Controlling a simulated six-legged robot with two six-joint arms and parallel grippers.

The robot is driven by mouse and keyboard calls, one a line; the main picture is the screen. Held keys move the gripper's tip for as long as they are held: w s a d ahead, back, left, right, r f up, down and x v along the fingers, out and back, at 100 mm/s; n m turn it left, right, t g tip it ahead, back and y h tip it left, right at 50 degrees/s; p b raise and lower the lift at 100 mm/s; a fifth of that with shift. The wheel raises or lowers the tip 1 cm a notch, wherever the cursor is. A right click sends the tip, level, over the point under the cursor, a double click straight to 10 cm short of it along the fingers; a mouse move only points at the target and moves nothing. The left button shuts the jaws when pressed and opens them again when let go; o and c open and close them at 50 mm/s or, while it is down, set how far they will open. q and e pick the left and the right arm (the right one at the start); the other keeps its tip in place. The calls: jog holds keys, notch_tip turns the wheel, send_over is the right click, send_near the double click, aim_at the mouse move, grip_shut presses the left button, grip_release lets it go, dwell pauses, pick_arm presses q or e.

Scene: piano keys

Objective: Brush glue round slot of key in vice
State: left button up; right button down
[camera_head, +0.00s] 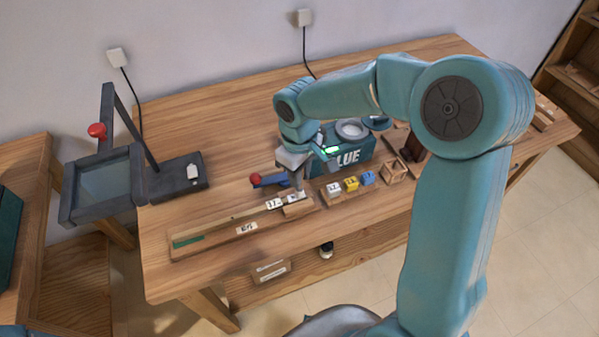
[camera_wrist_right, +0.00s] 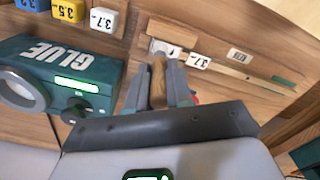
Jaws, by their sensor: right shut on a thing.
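My right gripper (camera_head: 297,182) points down over the workbench, just left of the glue box. In the right wrist view its fingers (camera_wrist_right: 159,88) are shut on a wooden handle (camera_wrist_right: 158,75), which looks like the brush; its bristle end is hard to make out. Below it a small white piece, likely the key (camera_wrist_right: 165,47), sits in a wooden holder; this key (camera_head: 292,198) also shows in the head view. A dark blue clamp with a red knob (camera_head: 255,179), perhaps the vice, is beside the gripper. The slot is too small to see. My left gripper is out of view.
The teal GLUE box (camera_head: 345,156) stands close right of the gripper. Blocks marked 3.7 (camera_head: 333,189), yellow (camera_head: 351,184) and blue (camera_head: 368,178) stand before it. A long wooden rail (camera_head: 215,236) lies left. A magnifier frame (camera_head: 103,183) stands at the left edge.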

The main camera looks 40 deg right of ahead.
jog(key=shift+d, duration=0.4)
jog(key=shift+s, duration=0.1)
jog(key=shift+w+a, duration=0.2)
jog(key=shift+a, duration=0.4)
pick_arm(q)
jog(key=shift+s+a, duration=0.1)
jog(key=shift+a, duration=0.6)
pick_arm(e)
jog(key=shift+w+a, duration=0.15)
jog(key=shift+a, duration=0.6)
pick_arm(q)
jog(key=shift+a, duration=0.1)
pick_arm(e)
jog(key=shift+a, duration=0.1)
